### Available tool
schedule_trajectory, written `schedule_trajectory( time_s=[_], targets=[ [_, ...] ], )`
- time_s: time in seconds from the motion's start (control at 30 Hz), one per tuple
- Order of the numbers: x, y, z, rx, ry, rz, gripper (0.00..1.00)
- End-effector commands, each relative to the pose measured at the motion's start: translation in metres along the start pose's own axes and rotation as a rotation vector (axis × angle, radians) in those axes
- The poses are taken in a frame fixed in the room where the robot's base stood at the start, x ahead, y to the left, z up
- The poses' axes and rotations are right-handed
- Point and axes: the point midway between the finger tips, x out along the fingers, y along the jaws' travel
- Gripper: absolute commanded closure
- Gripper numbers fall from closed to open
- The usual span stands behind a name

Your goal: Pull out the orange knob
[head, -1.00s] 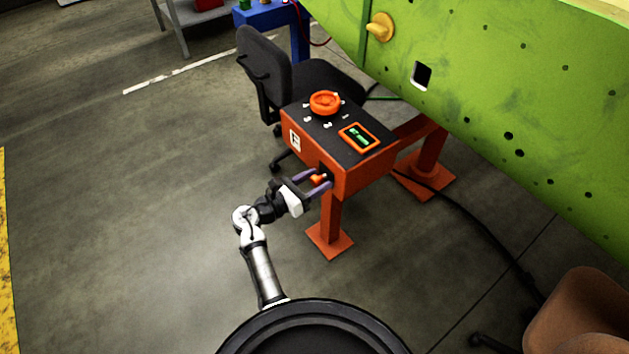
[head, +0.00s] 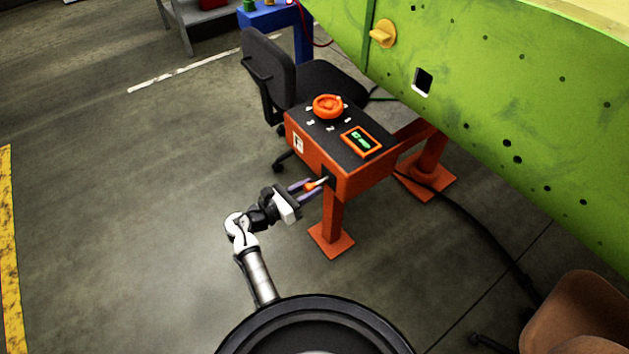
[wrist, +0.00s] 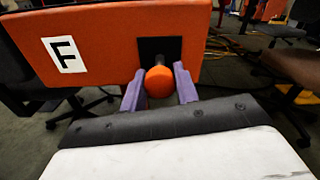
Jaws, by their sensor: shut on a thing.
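The orange knob (wrist: 159,82) is a round ball on a dark shaft that comes out of a black square opening in the front of the orange control box (head: 344,182). In the wrist view it sits between the two purple fingers of my gripper (wrist: 159,92), which is shut on it. In the head view the knob (head: 311,186) is small at the fingertips of my gripper (head: 309,187), and a length of its shaft shows between it and the box. The fingers are apart from the box face.
The box has an orange dial (head: 328,106) and a small green-lit screen (head: 361,141) on top. A black office chair (head: 267,75) stands behind it. The green wing panel (head: 500,95) is at the right. The floor at the left is clear.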

Motion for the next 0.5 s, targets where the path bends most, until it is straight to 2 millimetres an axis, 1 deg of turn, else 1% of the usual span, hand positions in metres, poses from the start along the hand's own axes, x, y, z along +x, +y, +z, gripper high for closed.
schedule_trajectory(
  time_s=[0.03, 0.23, 0.27, 0.4, 0.5],
  targets=[
    [-0.0046, -0.0003, 0.0000, -0.001, -0.001, 0.001, 1.00],
    [-0.0055, 0.0000, -0.0013, -0.001, -0.002, 0.001, 1.00],
    [-0.0056, 0.0000, -0.0013, -0.001, -0.002, 0.001, 0.67],
    [-0.0048, -0.0001, -0.0010, -0.001, -0.002, 0.001, 0.48],
    [-0.0042, -0.0001, -0.0008, -0.001, -0.002, 0.000, 0.48]
  ],
)
